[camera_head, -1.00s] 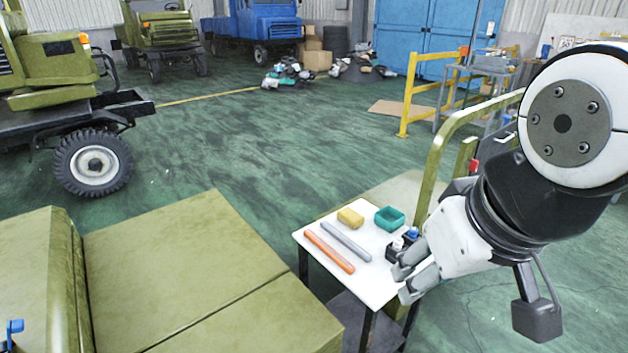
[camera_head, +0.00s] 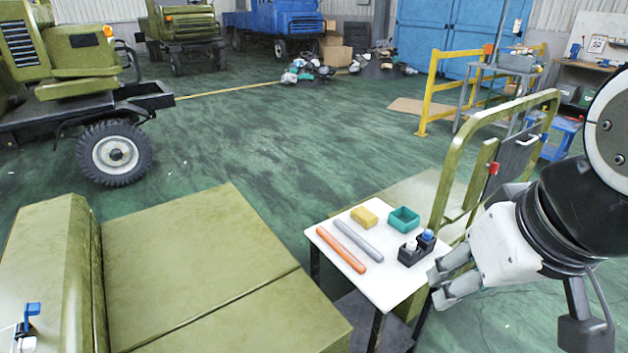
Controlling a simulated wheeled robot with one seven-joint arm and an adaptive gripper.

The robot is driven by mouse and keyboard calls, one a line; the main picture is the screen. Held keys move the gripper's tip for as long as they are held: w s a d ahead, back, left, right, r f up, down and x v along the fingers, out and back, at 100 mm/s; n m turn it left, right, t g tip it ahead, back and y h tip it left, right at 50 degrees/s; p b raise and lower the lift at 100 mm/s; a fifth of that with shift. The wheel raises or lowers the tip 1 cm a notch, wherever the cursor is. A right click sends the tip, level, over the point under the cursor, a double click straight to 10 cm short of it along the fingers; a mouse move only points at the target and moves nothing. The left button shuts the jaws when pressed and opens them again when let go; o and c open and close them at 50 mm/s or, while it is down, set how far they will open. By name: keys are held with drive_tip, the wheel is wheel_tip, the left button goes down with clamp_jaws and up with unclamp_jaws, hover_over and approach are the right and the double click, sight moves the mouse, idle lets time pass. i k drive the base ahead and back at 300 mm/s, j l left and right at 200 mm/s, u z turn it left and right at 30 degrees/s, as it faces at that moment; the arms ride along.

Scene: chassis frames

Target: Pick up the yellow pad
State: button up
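The yellow pad (camera_head: 364,217) is a small block lying on the white table (camera_head: 388,286), near its back left edge. My gripper (camera_head: 436,286) is at the table's right edge, to the right of and nearer than the pad, well apart from it. Its two grey fingers point left with a gap between them, and nothing shows between them.
On the table are an orange bar (camera_head: 341,250), a grey bar (camera_head: 358,241), a teal box (camera_head: 403,220) and a black holder with bottles (camera_head: 417,247). A green bench seat (camera_head: 190,260) stands left. A green frame (camera_head: 480,150) rises behind my arm.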

sight(364, 217)
drive_tip(key=u, duration=1.45)
drive_tip(key=z, duration=1.6)
drive_tip(key=i+l+u, duration=0.4)
drive_tip(key=i+l, duration=0.55)
drive_tip(key=l, duration=0.15)
